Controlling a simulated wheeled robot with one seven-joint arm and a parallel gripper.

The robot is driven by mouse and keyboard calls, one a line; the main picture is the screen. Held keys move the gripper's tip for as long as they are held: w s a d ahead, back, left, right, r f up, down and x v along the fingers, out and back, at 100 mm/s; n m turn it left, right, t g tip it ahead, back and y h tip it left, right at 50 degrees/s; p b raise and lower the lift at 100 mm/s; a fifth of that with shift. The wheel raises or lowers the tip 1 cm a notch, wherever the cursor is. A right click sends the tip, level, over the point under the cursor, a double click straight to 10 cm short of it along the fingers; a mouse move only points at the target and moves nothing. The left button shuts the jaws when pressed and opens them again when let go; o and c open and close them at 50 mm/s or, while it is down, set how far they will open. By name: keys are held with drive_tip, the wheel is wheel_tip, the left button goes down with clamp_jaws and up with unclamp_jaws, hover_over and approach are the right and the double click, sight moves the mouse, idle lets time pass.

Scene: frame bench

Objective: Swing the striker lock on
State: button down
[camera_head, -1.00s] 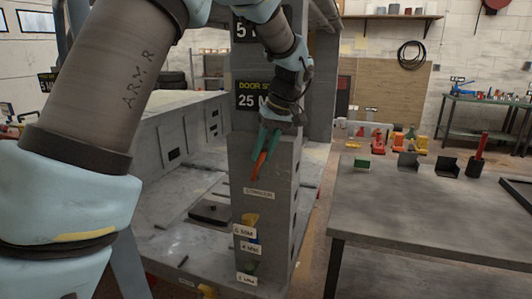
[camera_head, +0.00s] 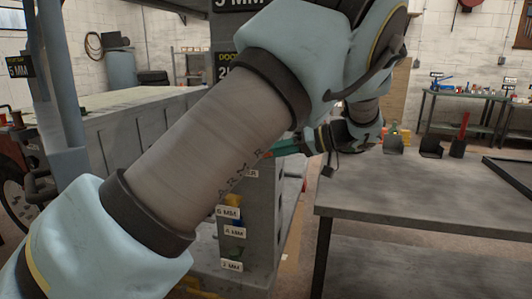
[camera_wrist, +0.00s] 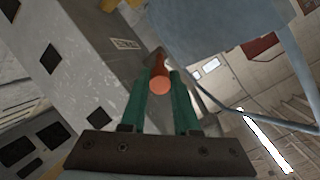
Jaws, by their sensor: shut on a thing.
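The orange handle of the striker lock (camera_wrist: 160,80) sits between the green fingers of my gripper (camera_wrist: 171,103) in the wrist view. My gripper is shut on it. In the head view, my gripper (camera_head: 287,147) points left at the right part of the grey post (camera_head: 250,215), and a small orange-red tip of the handle (camera_head: 266,154) shows at the fingertips. A partly covered label (camera_head: 251,174) is just below. My forearm hides much of the post and the lock's mounting, so I cannot tell the handle's full angle.
Shim holders tagged 6 MM (camera_head: 228,213), 4 MM (camera_head: 234,232) and 2 MM (camera_head: 232,266) are low on the post. A grey table (camera_head: 420,205) stands close on the right, with black holders (camera_head: 431,147) and a dark tray (camera_head: 512,172) on it.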

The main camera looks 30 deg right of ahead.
drive_tip(key=shift+s+d+f+t+y+b, duration=0.15)
drive_tip(key=shift+d+f+t+y+b, duration=0.05)
drive_tip(key=shift+f+t+y+b, duration=0.6)
drive_tip(key=shift+f, duration=0.15)
drive_tip(key=c, duration=0.9)
unclamp_jaws()
drive_tip(key=b+v, duration=0.1)
drive_tip(key=v, duration=0.9)
drive_tip(key=shift+s+d+b, duration=0.25)
drive_tip(key=shift+b, duration=0.15)
